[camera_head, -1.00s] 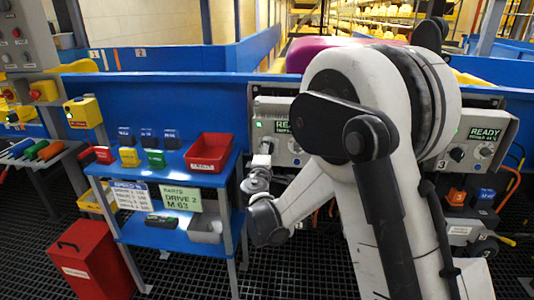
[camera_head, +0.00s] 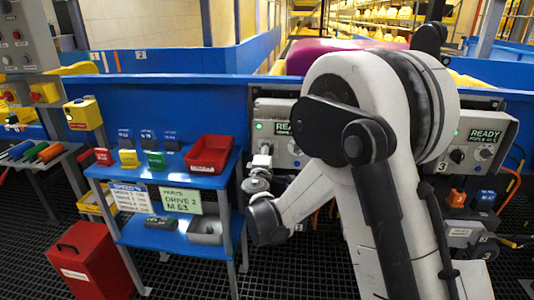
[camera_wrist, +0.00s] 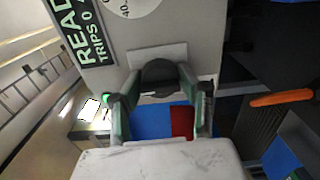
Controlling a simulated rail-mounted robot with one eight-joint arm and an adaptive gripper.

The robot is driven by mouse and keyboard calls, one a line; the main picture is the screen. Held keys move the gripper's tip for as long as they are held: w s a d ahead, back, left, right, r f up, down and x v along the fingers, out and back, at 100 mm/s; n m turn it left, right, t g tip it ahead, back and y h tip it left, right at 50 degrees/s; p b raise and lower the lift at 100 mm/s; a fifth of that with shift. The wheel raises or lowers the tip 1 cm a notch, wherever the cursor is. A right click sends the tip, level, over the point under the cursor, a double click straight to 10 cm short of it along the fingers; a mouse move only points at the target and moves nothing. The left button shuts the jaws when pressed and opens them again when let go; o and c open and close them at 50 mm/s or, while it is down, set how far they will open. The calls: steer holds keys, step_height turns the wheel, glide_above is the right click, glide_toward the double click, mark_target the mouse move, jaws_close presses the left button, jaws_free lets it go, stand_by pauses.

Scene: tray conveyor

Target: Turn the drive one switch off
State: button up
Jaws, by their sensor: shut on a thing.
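The drive switch is a dark rotary knob (camera_wrist: 160,76) on a pale grey panel (camera_wrist: 205,30), under a READY, TRIPS 0 display (camera_wrist: 82,30). In the wrist view my gripper (camera_wrist: 160,92) has a finger on each side of the knob and is shut on it. In the head view my gripper (camera_head: 263,160) is at the front of the leftmost drive box (camera_head: 282,107), below its READY display (camera_head: 283,128) and a lit green lamp (camera_head: 259,126). The knob's pointer and markings are hidden, and I see no drive number on this box.
Another READY drive box (camera_head: 506,124) is at the right. My arm hides the middle of the panel row.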

steer(key=n, duration=0.4)
steer(key=shift+n+b, duration=0.4)
steer(key=n, duration=0.4)
steer(key=shift+n, duration=0.3)
steer(key=n, duration=0.4)
steer(key=shift+b, duration=0.4)
steer(key=shift+n, duration=2.1)
steer(key=o, duration=1.2)
steer(key=shift+c, duration=0.2)
steer(key=shift+s, duration=0.1)
steer(key=s+a, duration=0.1)
steer(key=s, duration=1.1)
